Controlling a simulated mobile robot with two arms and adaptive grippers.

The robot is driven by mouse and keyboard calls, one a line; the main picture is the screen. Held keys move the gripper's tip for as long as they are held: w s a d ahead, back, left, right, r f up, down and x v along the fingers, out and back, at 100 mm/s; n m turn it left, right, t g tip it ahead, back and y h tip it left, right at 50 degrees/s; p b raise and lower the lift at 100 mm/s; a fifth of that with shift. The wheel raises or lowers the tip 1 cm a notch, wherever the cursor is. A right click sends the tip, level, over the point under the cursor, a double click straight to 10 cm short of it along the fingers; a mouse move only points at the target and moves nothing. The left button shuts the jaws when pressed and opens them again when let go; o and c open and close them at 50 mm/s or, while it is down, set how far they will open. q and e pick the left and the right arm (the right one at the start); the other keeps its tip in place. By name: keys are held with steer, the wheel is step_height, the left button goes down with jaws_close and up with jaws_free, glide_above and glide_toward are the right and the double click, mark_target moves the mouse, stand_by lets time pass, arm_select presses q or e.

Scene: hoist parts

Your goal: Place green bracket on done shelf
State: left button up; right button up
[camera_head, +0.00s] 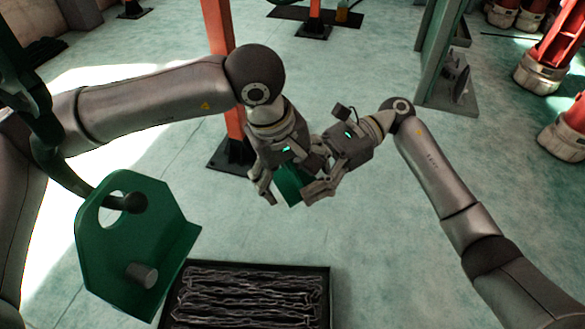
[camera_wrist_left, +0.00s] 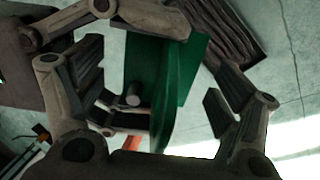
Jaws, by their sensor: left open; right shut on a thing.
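A small part of a green bracket (camera_head: 288,187) shows between my two grippers in the head view, held above the floor. The left wrist view shows more of this green bracket (camera_wrist_left: 178,75), a plate with a flange and a short grey peg. My right gripper (camera_head: 312,187) is shut on it; its fingers cross the top of the left wrist view. My left gripper (camera_head: 283,178) is open, its fingers on either side of the bracket with visible gaps. A second green bracket (camera_head: 105,255), with a large hole and a grey peg, hangs on a dark green hook at left.
A black tray (camera_head: 325,300) of chains lies below the grippers. An orange post (camera_head: 222,60) on a dark base stands behind my left arm. A grey-green frame (camera_head: 437,55) stands at upper right, with red-and-white parts (camera_head: 540,72) beyond. Floor between is clear.

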arm_select(q)
steer(key=shift+c, duration=0.5)
steer(key=c, duration=1.2)
arm_select(e)
steer(key=shift+r, duration=0.1)
arm_select(q)
steer(key=shift+a+f, duration=0.1)
jaws_close()
arm_select(e)
steer(key=shift+r, duration=0.1)
steer(key=shift+w, duration=0.1)
steer(key=o, duration=1.6)
steer(key=shift+c, duration=0.2)
